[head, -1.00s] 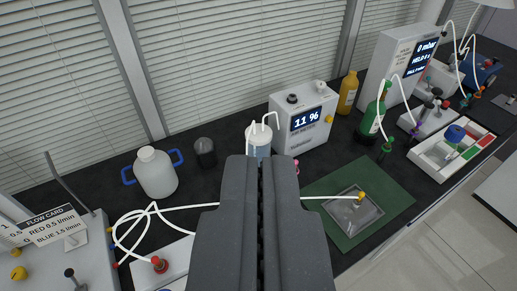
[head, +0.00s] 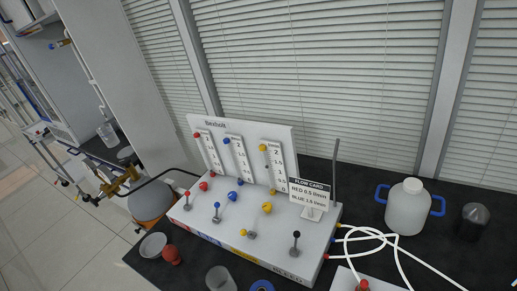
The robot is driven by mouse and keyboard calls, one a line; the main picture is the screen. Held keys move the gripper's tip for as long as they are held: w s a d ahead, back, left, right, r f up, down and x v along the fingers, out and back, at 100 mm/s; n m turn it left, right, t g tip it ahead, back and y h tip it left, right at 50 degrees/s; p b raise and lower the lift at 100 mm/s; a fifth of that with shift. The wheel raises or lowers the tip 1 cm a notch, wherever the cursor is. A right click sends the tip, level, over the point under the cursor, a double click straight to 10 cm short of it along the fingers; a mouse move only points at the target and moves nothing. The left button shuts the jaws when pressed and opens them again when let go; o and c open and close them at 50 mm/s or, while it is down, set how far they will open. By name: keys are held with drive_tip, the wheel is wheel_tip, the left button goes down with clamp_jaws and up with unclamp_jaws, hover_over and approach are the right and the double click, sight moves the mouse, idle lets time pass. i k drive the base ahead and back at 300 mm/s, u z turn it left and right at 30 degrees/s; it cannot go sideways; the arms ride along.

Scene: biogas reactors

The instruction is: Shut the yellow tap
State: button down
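The flow panel (head: 262,250) stands on the dark bench in the lower middle. On its sloping top is the yellow-tipped tap lever (head: 244,233), which lies over to the left on its metal base. A round yellow knob (head: 267,207) sits behind it, below the yellow-topped flow tube (head: 264,160). The red-tipped lever (head: 187,196), blue-tipped lever (head: 217,207) and black-tipped lever (head: 296,238) stand roughly upright. The tube readings are too small to tell. My gripper is not in view.
A flow card (head: 310,192) stands on the panel's right end, beside a tall grey rod (head: 335,175). White hoses (head: 380,240) run right from the panel. A white jug (head: 408,207) and a dark jar (head: 472,220) stand right. A red ball-shaped thing (head: 172,255) and a glass beaker (head: 221,280) are in front.

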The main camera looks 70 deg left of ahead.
sight(243, 232)
drive_tip(key=u, duration=0.85)
drive_tip(key=k, duration=0.35)
drive_tip(key=u, duration=0.6)
